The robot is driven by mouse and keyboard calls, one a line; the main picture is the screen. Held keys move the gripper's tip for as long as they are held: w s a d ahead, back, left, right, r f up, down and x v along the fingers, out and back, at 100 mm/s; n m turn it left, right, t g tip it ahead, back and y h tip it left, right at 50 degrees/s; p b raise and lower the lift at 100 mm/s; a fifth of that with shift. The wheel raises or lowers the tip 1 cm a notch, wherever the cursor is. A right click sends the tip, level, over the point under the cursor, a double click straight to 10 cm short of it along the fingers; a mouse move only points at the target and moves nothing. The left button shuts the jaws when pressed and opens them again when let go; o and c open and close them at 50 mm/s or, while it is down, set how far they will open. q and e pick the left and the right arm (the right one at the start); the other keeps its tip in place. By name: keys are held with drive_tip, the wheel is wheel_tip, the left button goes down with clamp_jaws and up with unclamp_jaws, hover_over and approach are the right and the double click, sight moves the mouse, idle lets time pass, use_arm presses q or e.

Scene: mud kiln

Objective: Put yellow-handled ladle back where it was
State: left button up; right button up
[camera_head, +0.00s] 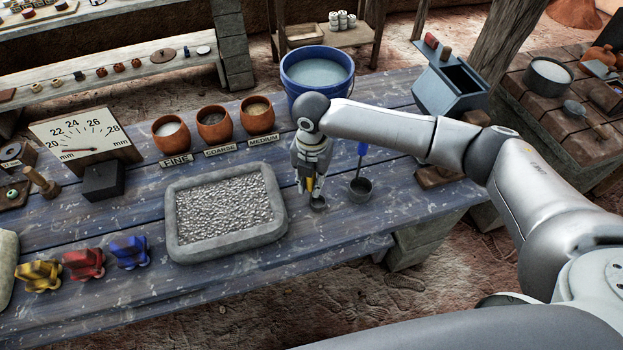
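My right gripper (308,183) comes in from the right and points down over the blue table (335,245), between the gravel tray and the blue-handled ladle. It is closed around the yellow handle of the yellow-handled ladle (318,204). The handle is upright and mostly hidden by the fingers. The small dark bowl is below the fingertips, at or just above the tabletop; I cannot tell if it touches. My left gripper is out of view.
A blue-handled ladle (360,187) stands close on the right. A stone tray of gravel (180,250) lies on the left. Behind are a blue bucket (292,85), labelled clay pots (214,132) and a blue-grey box (448,105).

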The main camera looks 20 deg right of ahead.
drive_tip(key=o, duration=0.4)
drive_tip(key=shift+c, duration=0.2)
wheel_tip(320, 180, up, 12)
drive_tip(key=b, duration=0.2)
drive_tip(key=shift+r+b, duration=0.2)
drive_tip(key=shift+b, duration=0.1)
